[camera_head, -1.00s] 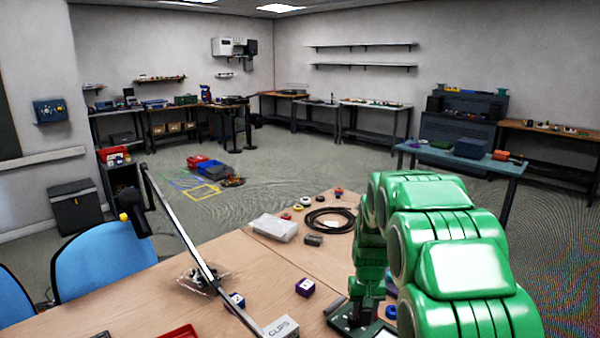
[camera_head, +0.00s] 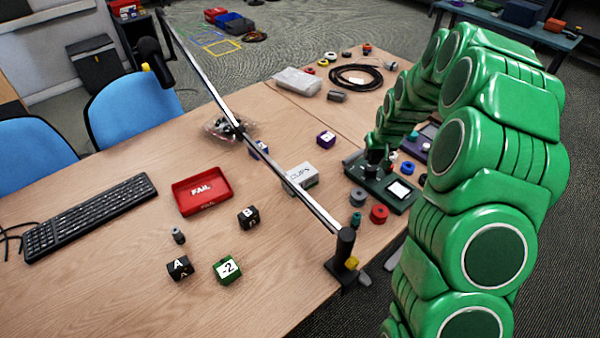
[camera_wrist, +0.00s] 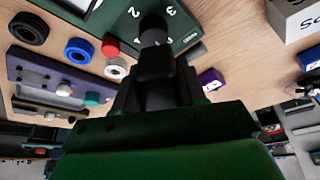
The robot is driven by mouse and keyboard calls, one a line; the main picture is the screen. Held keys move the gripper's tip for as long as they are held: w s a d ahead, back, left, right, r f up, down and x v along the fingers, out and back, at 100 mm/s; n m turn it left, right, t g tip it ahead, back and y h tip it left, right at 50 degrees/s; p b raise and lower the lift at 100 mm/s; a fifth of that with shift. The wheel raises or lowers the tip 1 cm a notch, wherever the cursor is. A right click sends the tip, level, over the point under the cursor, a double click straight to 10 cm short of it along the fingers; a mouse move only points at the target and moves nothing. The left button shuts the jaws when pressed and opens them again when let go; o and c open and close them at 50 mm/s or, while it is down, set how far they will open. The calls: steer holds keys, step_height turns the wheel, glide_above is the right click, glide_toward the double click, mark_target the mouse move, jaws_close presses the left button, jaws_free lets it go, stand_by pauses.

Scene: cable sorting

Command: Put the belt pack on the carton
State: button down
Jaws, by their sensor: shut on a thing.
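A green panel device (camera_head: 400,204) with a white screen lies on the table at centre right. In the head view my gripper (camera_head: 376,165) is small and partly hidden by my arm. I cannot tell which thing is the belt pack. The pale carton marked CLIPS (camera_head: 303,174) stands left of the panel. Its corner shows top right in the wrist view (camera_wrist: 295,22).
Rings, a red roll (camera_head: 379,214) and a purple panel (camera_head: 430,131) crowd around the device. A red FAIL tray (camera_head: 203,207) and labelled cubes lie left.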

steer(key=w+a+n+t+y, duration=0.2)
steer(key=w+a+t+y, duration=0.1)
steer(key=w+a+t, duration=0.15)
step_height(320, 180, up, 7)
steer(key=n+t+y, duration=0.4)
steer(key=n+y, duration=0.1)
steer(key=y, duration=0.4)
glide_above(301, 174)
steer(key=shift+f, duration=4.7)
steer(key=shift+f, duration=0.6)
steer(key=c, duration=0.6)
jaws_free()
steer(key=shift+c, duration=0.2)
steer(key=shift+r, duration=0.1)
